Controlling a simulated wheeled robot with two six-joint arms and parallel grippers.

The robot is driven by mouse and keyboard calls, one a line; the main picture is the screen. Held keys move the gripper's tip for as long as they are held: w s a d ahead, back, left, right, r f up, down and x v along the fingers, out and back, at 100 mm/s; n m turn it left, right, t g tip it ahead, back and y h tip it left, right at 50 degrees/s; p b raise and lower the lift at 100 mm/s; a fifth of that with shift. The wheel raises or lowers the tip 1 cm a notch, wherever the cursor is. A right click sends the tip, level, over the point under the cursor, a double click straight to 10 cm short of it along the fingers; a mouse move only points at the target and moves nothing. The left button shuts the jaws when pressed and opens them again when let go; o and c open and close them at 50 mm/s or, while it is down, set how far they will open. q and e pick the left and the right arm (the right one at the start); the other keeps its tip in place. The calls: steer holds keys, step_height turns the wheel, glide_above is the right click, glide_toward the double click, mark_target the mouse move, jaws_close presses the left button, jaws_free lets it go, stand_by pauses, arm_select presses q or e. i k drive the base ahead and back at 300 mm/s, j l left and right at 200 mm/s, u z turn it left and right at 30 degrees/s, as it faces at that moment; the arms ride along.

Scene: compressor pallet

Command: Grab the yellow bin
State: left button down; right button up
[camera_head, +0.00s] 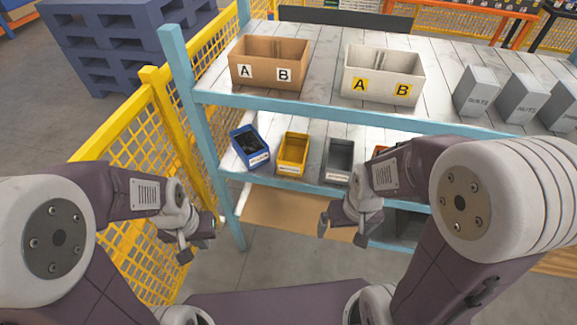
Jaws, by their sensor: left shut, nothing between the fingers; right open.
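The yellow bin (293,153) stands on the middle shelf of the blue rack, between a blue bin and a grey bin. My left gripper (183,250) is shut and empty, in front of the rack's left post, below and to the left of the yellow bin. My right gripper (340,236) is open, in front of the rack, lower than the yellow bin and to its right. Neither gripper touches the bin.
A blue bin (249,146) and a grey bin (338,160) flank it; an orange bin (379,152) is partly hidden by my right arm. The top shelf holds a brown box (270,62), a beige box (383,75) and grey cartons (477,92). Yellow fencing (125,140) stands left.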

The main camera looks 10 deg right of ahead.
mark_target(292, 154)
steer(key=k+l+z, duration=0.1)
steer(key=l+z, duration=0.3)
steer(key=k+l+z, duration=0.1)
steer(key=l+z, duration=0.2)
steer(key=z, duration=0.15)
steer(key=l+z, duration=0.85)
steer(key=i+l+z, duration=0.15)
steer(key=z, duration=0.25)
